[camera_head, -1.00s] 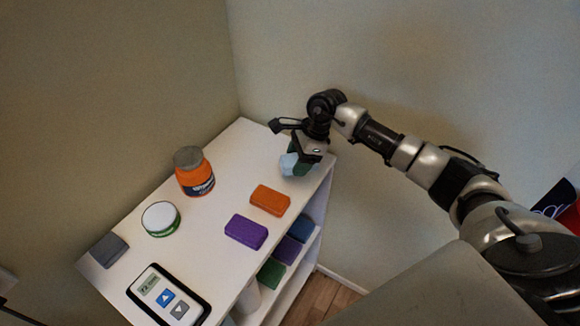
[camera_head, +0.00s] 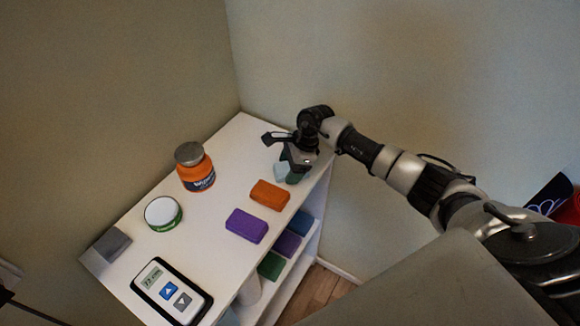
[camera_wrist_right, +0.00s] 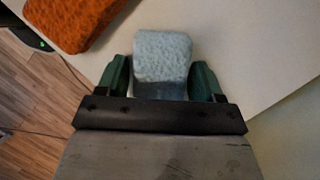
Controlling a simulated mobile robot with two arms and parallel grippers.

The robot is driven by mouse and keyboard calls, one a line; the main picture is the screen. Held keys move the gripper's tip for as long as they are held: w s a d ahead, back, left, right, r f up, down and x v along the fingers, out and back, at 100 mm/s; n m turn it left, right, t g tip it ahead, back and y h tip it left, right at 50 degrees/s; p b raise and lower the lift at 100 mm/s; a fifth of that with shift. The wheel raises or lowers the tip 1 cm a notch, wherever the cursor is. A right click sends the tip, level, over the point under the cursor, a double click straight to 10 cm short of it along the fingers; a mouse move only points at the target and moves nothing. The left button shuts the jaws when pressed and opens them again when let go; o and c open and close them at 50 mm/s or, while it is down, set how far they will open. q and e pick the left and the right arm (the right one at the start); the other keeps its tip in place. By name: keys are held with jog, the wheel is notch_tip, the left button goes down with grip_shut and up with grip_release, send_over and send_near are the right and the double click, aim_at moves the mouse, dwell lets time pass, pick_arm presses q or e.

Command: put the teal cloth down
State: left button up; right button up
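The teal cloth shows as a pale blue-grey, rounded block (camera_head: 282,171) at the right edge of the white shelf unit's top (camera_head: 222,160). In the right wrist view the cloth (camera_wrist_right: 162,62) sits between the green fingertips of my right gripper (camera_wrist_right: 160,75), which look closed against its sides. In the head view my right gripper (camera_head: 291,168) is over the cloth, pointing down, and partly hides it. The cloth is at or just above the white top; I cannot tell whether it touches. My left gripper is not in view.
An orange block (camera_head: 270,195) lies close in front of the cloth, with a purple block (camera_head: 246,226) beyond. An orange jar (camera_head: 197,176), a white-lidded tub (camera_head: 163,213), a grey block (camera_head: 111,245) and a device with buttons (camera_head: 171,293) stand leftward. The top's back corner is clear.

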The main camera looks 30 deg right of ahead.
jog(key=shift+o, duration=1)
jog(key=shift+r, duration=0.15)
jog(key=shift+d+r, duration=0.2)
jog(key=shift+r, duration=0.1)
jog(key=b+v, duration=0.3)
jog(key=v, duration=0.8)
jog(key=shift+a+r, duration=0.1)
jog(key=shift+r, duration=0.05)
